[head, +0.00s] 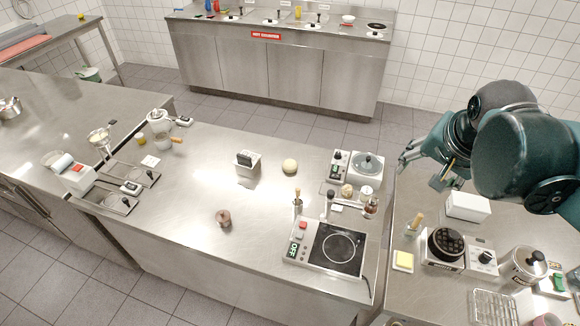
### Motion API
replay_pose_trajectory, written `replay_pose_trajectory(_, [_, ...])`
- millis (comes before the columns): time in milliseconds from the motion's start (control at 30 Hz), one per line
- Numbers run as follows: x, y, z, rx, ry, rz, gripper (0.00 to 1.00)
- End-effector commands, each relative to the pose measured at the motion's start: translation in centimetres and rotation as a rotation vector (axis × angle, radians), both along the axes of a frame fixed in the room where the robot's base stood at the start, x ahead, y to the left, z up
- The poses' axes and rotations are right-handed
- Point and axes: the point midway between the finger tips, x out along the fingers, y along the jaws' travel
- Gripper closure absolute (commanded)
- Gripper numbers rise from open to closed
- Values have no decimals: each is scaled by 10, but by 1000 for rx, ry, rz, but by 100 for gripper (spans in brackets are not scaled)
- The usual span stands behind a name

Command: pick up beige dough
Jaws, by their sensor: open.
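The beige dough (290,166) looks like a smooth round ball. It sits on the steel counter (190,205), towards its far side and right of the middle. My gripper (420,172) is at the right in the head view, raised near the right edge of that counter. It is open, with nothing visible between its fingers. It is well to the right of the dough and apart from it, with the lidded cooker (368,165) between them in the picture.
A dark-topped metal holder (247,160) stands just left of the dough. A small brownish jar (223,217) stands nearer. An induction hob (338,247) and upright handles stand front right. A white box (467,206) is below my gripper. Counter around the dough is mostly clear.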

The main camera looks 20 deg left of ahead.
Motion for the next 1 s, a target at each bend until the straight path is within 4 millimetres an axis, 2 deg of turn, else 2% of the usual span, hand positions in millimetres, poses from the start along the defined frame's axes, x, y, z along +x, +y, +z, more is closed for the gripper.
replay_pose_trajectory(533, [80, 69, -6, 96, 118, -221, 44])
replay_pose_trajectory(1000, [142, 139, -31, 144, 209, -425, 44])
